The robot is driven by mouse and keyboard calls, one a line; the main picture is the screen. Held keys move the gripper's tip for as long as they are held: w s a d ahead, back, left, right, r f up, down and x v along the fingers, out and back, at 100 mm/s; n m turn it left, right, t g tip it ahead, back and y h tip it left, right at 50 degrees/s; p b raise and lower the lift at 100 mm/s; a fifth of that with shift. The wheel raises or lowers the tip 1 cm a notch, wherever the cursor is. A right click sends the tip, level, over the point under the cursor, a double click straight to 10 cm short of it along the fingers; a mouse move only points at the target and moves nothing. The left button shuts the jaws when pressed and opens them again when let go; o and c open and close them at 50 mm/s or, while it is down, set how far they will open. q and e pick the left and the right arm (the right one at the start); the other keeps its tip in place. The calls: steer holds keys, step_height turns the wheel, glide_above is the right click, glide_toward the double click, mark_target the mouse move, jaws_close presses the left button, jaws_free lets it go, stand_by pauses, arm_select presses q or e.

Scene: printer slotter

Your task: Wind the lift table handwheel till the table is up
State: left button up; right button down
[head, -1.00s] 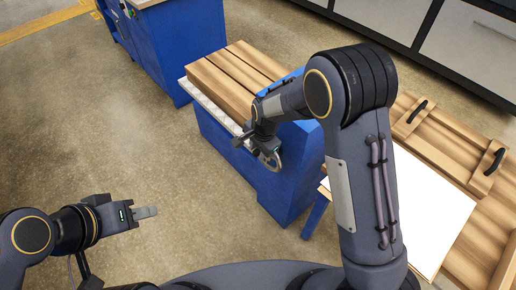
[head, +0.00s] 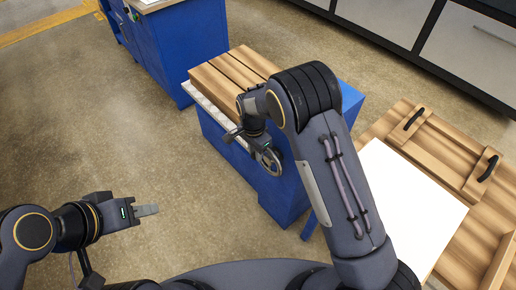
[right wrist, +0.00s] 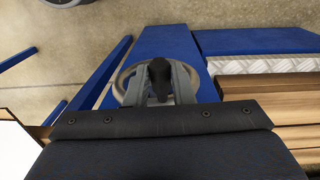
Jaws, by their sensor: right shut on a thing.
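The handwheel (head: 274,166) is a grey ring on the side of the blue lift table (head: 281,199). It also shows in the right wrist view (right wrist: 124,81), with a dark knob (right wrist: 158,80) on it. My right gripper (head: 262,152) is at the wheel, and in the right wrist view its two fingers are shut on the dark knob. The lift table carries wooden boards (head: 218,84) on a pale patterned top. My left gripper (head: 150,210) hangs over bare floor at the lower left, away from the wheel. Whether its fingers are apart cannot be made out.
A wooden bench (head: 465,220) with black-handled pieces and a white sheet (head: 405,205) stands at the right. A blue cabinet (head: 182,50) stands at the back. Grey cabinets (head: 460,45) line the far right. The floor at left is clear.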

steer(key=shift+w+a+f+g+h+b, duration=0.2)
steer(key=shift+w+a+f+g+h, duration=0.15)
steer(key=shift+w+g+h, duration=0.4)
steer(key=shift+w+a+f+g+h+b, duration=0.2)
steer(key=shift+w+a+g+h, duration=0.25)
steer(key=shift+g, duration=0.5)
steer(key=c, duration=1.3)
jaws_free()
steer(key=shift+o, duration=0.2)
steer(key=v, duration=0.7)
steer(key=shift+w+r, duration=0.15)
steer(key=shift+r, duration=0.15)
steer(key=shift+a+r, duration=0.1)
